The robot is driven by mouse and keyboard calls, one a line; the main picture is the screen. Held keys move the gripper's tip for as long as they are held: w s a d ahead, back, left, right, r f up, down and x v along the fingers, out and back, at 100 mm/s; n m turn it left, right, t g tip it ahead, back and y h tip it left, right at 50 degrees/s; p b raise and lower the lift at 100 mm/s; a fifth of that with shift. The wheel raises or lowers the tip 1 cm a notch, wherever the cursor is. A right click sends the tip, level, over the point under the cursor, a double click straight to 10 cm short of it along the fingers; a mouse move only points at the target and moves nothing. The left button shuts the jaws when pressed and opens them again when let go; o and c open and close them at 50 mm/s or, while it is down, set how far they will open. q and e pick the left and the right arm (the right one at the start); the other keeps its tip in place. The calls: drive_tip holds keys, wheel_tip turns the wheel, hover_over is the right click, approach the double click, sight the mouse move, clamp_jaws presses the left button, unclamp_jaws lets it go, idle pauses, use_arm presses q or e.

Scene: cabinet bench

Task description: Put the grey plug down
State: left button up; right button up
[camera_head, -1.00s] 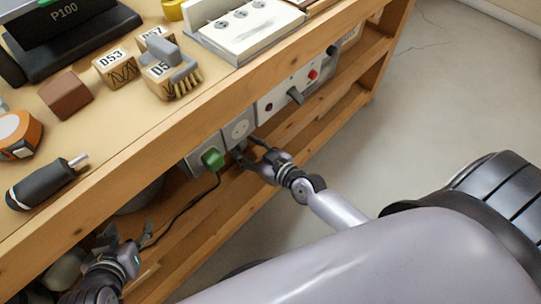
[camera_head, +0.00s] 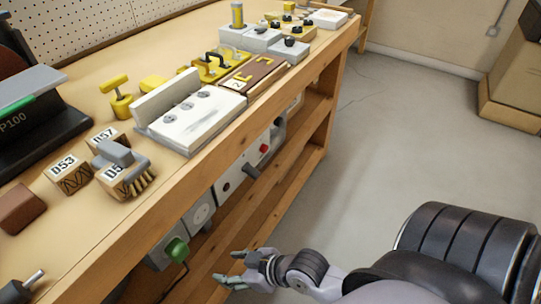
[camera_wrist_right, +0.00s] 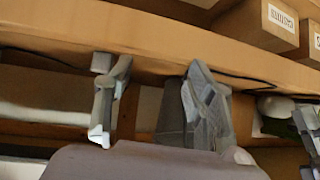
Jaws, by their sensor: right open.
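My right gripper (camera_head: 240,268) is open and empty in the head view, with its fingers apart, in front of the bench's lower shelf. The right wrist view also shows its two spread fingers (camera_wrist_right: 155,103), with a grey boxy shape (camera_wrist_right: 172,118) behind the right one; I cannot tell what that is. I cannot clearly pick out a grey plug in either view. A green plug (camera_head: 176,250) sits in a grey socket box under the bench front, to the left of the gripper. A bare round socket (camera_head: 200,215) is beside it. My left gripper is out of view.
A panel (camera_head: 243,172) with a red button hangs below the front edge. Open floor (camera_head: 400,140) lies to the right.

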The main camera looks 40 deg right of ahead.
drive_tip(key=s+d+r+m+g+h, duration=0.1)
drive_tip(key=s+d+m+g+h, duration=0.2)
drive_tip(key=s+d, duration=0.3)
drive_tip(key=shift+s+d+r+g+h, duration=0.25)
drive_tip(key=shift+s+d+g+h, duration=0.25)
drive_tip(key=shift+h, duration=0.4)
drive_tip(key=shift+s+a, duration=0.1)
